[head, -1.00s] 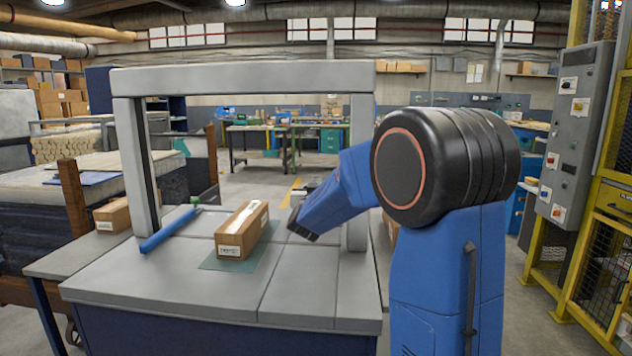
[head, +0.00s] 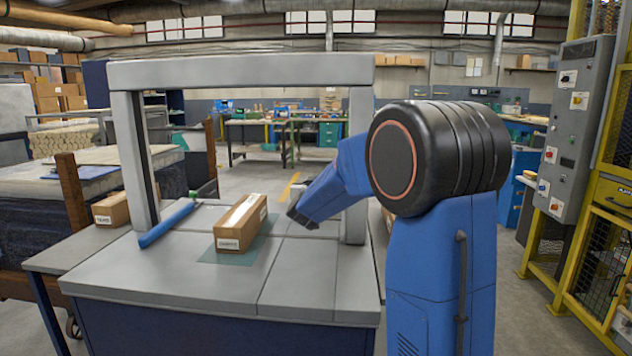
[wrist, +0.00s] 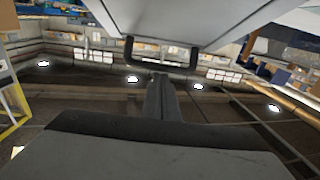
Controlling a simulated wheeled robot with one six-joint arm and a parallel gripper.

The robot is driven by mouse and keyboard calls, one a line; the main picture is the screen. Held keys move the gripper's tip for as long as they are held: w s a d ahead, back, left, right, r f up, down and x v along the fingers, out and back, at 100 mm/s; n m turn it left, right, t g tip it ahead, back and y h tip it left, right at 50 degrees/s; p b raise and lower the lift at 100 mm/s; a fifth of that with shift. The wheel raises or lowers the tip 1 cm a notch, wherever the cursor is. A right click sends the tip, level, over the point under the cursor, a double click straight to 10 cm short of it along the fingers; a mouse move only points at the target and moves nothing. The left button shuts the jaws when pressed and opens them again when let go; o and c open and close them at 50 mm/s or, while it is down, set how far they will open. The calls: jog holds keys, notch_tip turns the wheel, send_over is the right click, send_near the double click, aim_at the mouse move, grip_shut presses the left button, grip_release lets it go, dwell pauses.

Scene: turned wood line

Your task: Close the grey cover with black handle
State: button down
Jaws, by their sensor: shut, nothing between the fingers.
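In the wrist view a pale grey panel, the cover (wrist: 190,18), fills the top middle. Its black U-shaped handle (wrist: 163,67) is at the panel's lower edge. My gripper (wrist: 158,82) shows in the wrist view as a dark, narrow shape rising from the grey mass at the bottom. It is shut and empty, with its tip close to the handle's bar; I cannot tell whether they touch. I cannot make out the handle or my fingertips there.
A grey frame (head: 240,72) stands on a grey worktop (head: 150,280). A cardboard box (head: 241,222) lies on a green mat (head: 212,257) beside a blue bar (head: 168,222). Yellow fencing (head: 600,210) and a control box (head: 578,130) stand at right.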

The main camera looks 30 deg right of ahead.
jog(key=shift+w+d+f+g+y, duration=0.45)
jog(key=shift+w+f+g, duration=0.15)
jog(key=shift+w, duration=0.1)
jog(key=shift+w+d+f, duration=0.3)
jog(key=shift+w+f, duration=0.15)
jog(key=shift+f, duration=0.05)
jog(key=shift+w+d+f, duration=0.3)
jog(key=shift+w+f, duration=0.1)
jog(key=shift+f, duration=0.1)
jog(key=shift+w+d+f+g+y, duration=0.25)
jog(key=shift+w+f+g, duration=0.1)
jog(key=shift+f+g, duration=0.2)
jog(key=shift+f, duration=0.1)
